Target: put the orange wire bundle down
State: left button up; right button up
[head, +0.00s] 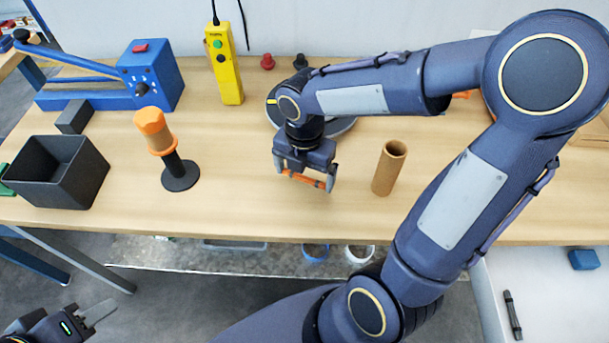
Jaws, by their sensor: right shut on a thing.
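The orange wire bundle (308,180) is in the jaws of my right gripper (305,178), just above or touching the tabletop near its middle; I cannot tell which. Only a thin orange strip of it shows between the fingers. My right arm reaches in from the lower right and hides part of the table behind it. My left gripper (88,318) is low in the left corner, below the table's front edge and away from the bundle. One finger shows clearly, and its opening is hard to judge.
A brown cardboard tube (389,168) stands right of my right gripper. An orange-topped black post (160,140) and a black bin (58,168) stand to the left. A blue machine (150,75), a yellow pendant (223,65) and a dark round base (342,126) are further back. The wooden table (240,205) is clear in front.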

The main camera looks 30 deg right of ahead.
aim_at(304, 177)
jog(key=shift+f, duration=0.65)
jog(key=shift+f, duration=0.25)
jog(key=o, duration=0.7)
jog(key=shift+r, duration=0.5)
notch_tip(304, 177, up, 11)
jog(key=p, duration=0.2)
jog(key=s+m+t+y, duration=0.1)
jog(key=s+m, duration=0.3)
jog(key=m, duration=0.5)
jog(key=s+f+m+t+y, duration=0.1)
jog(key=s+m, duration=0.3)
jog(key=m, duration=0.5)
jog(key=s+a+f+m+t+y, duration=0.1)
jog(key=s+m+t, duration=0.2)
jog(key=m, duration=0.6)
jog(key=shift+s+t+y, duration=0.3)
jog(key=shift+s+y, duration=0.1)
